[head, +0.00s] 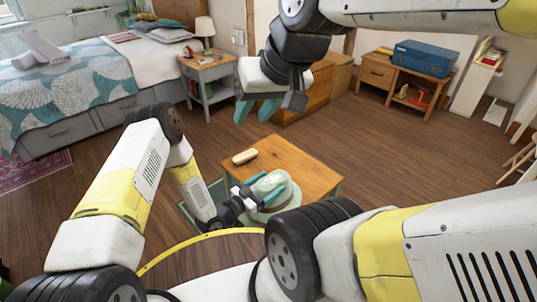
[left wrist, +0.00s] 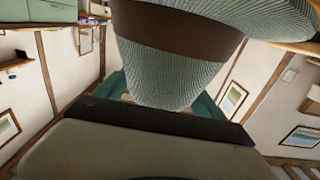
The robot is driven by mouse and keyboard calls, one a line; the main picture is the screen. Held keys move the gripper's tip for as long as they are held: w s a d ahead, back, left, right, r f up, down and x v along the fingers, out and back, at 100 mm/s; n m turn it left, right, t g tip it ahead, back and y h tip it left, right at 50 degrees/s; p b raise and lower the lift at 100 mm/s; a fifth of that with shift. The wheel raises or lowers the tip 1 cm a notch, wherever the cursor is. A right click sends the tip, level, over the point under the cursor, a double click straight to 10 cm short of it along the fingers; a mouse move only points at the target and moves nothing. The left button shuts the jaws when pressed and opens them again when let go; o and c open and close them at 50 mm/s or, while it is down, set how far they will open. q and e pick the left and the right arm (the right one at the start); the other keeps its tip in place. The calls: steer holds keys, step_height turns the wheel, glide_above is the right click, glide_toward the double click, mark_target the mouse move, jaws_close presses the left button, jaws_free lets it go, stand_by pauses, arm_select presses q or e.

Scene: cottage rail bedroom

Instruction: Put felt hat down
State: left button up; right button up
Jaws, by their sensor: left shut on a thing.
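The felt hat (head: 284,197) is pale grey-green. In the left wrist view the hat (left wrist: 175,75) fills the upper middle, with ribbed-looking cloth and a wide brown band. My left gripper (head: 262,190) is shut on the hat, at the near edge of the small wooden table (head: 290,153). I cannot tell whether the hat touches the tabletop. The gripper hides part of the hat. My right gripper (head: 257,108) hangs above and beyond the table, its teal fingers apart and nothing between them.
A brush-like beige object (head: 244,157) lies on the table's left part. The tabletop's middle and right are clear. A bed (head: 95,75), a nightstand (head: 207,73) with a lamp, and a bench (head: 378,76) bearing a blue case (head: 425,58) stand behind. Open wooden floor lies to the right.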

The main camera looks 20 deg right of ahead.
arm_select(q)
steer(key=w+d, duration=0.6)
steer(key=d, duration=0.1)
steer(key=w+d+f, duration=0.1)
steer(key=w+d, duration=0.1)
steer(key=d, duration=0.1)
steer(key=shift+w+d+f, duration=0.1)
steer(key=shift+w+d, duration=0.05)
steer(key=shift+w, duration=0.25)
steer(key=shift+w+d+f, duration=0.1)
steer(key=shift+d+f, duration=0.05)
steer(key=shift+f, duration=0.75)
steer(key=shift+w+d+f, duration=0.1)
steer(key=shift+f, duration=0.75)
steer(key=o, duration=2)
steer(key=shift+a, duration=0.15)
steer(key=v, duration=1.1)
steer(key=shift+s+a, duration=0.2)
steer(key=shift+a, duration=0.15)
